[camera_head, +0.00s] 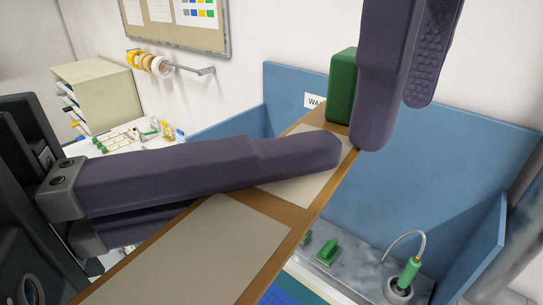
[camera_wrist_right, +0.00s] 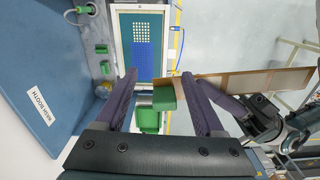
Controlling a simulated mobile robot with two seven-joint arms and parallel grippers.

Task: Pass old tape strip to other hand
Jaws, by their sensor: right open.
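The old tape strip (camera_head: 190,255), brown with beige patches, is held in mid-air and slants up to the right in the head view. A green block (camera_head: 342,88) is at its far end. My left gripper (camera_head: 322,153) has one dark purple finger across the strip's front; the other passes behind it, its tip hidden. It appears shut on the strip. My right gripper (camera_head: 396,115) is open near the green end. In the right wrist view, the green block (camera_wrist_right: 165,97) sits between its fingers, with the strip (camera_wrist_right: 230,83) running right.
Blue booth walls (camera_head: 430,140) stand behind the strip, with a grey sink surface holding a green-handled tool (camera_head: 408,272). A framed blue screen (camera_wrist_right: 155,45) lies below. Tape rolls (camera_head: 148,62) hang on the wall beside a shelf unit (camera_head: 105,90).

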